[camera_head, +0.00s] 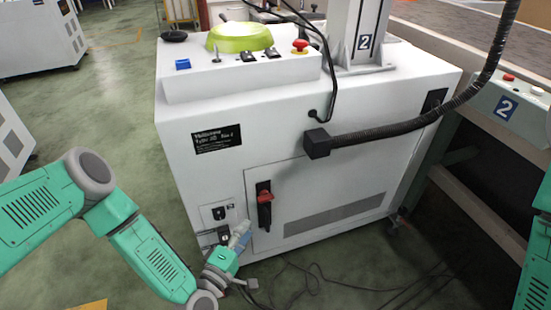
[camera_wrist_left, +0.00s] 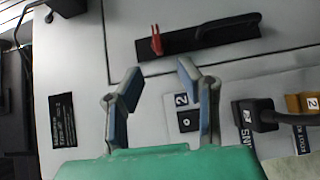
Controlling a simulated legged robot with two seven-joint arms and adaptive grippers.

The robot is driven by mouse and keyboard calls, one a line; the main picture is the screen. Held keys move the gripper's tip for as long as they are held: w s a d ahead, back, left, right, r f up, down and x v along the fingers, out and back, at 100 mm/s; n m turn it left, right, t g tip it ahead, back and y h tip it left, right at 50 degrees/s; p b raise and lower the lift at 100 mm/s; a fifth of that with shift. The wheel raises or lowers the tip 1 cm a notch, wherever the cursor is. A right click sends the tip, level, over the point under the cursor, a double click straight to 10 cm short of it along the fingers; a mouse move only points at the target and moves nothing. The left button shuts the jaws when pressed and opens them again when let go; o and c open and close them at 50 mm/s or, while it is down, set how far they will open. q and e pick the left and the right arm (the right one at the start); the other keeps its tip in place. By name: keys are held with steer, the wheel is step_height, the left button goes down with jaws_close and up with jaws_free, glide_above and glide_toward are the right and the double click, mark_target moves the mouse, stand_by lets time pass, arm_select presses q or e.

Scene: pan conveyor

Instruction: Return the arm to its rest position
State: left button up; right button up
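My left arm (camera_head: 150,255) comes in from the left, green with grey joints, and hangs low in front of the white machine (camera_head: 300,150). My left gripper (camera_head: 241,236) is near the lower left of the machine's front, close to a small switch panel (camera_head: 218,214). In the left wrist view my left gripper (camera_wrist_left: 160,80) has its two blue-grey fingers spread, with nothing between them. Whether it touches the machine I cannot tell. Part of my right arm shows at the right edge in the head view; its gripper is out of view.
A red-handled switch (camera_head: 265,197) is on the front door. A black hose (camera_head: 420,122) runs across the right. Cables (camera_head: 320,285) lie on the floor. Open floor is at left.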

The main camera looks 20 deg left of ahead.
arm_select(q)
steer(key=shift+d, duration=0.1)
steer(key=s+d+f+m+g+h, duration=0.1)
steer(key=s+d+f+m+g, duration=0.15)
steer(key=s+m+g, duration=0.25)
steer(key=s+d+f+m+g+h, duration=0.2)
steer(key=s+d+m+g, duration=0.2)
steer(key=s, duration=0.2)
steer(key=s+a+m+g+y, duration=0.3)
steer(key=s+a+m+g, duration=0.25)
steer(key=s, duration=0.25)
steer(key=s+a+r+m+g+y, duration=0.1)
steer(key=s+a+y, duration=0.15)
steer(key=a, duration=0.25)
steer(key=s+a+r+m+g+y, duration=0.1)
steer(key=s+a+r, duration=0.1)
steer(key=s+a, duration=0.3)
step_height(320, 180, up, 13)
steer(key=w+p, duration=0.1)
steer(key=p, duration=1.3)
steer(key=shift+w+r, duration=0.2)
steer(key=shift+w, duration=0.05)
steer(key=shift+w+a, duration=0.1)
